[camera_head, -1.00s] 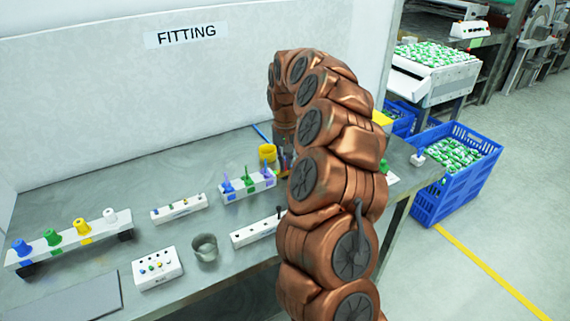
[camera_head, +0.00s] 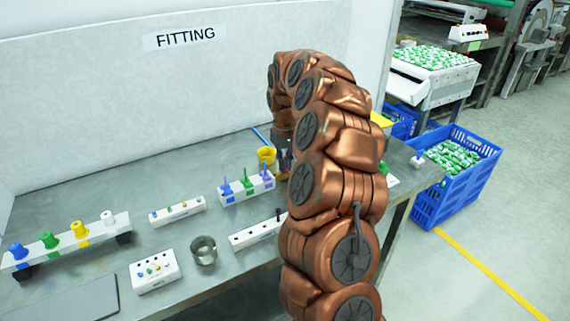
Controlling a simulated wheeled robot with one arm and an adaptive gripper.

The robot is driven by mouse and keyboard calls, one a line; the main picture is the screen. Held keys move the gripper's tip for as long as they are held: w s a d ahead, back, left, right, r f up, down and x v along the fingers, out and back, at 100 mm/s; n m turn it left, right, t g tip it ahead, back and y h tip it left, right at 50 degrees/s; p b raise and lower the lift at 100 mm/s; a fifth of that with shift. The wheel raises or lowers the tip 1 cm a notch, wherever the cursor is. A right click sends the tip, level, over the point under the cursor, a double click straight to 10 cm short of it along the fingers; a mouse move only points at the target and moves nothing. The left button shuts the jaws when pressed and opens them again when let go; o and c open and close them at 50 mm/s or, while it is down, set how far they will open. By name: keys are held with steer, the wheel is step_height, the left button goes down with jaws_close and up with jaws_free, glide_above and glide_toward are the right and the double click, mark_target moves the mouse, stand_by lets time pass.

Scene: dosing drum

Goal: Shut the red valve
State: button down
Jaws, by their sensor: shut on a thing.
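My gripper (camera_head: 284,163) is at the right end of this block, mostly hidden behind my copper arm. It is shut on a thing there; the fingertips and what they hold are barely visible. The place matches the end of the valve row, so I take it as the red valve, but its handle does not show clearly and I cannot tell its angle.
White control boxes (camera_head: 156,271) and a metal cup (camera_head: 203,251) are on the bench in front. A rack with coloured knobs (camera_head: 66,243) is at the left. A blue crate (camera_head: 452,190) stands right of the bench.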

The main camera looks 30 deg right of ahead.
steer(key=c, duration=1.3)
jaws_free()
steer(key=shift+r, duration=6)
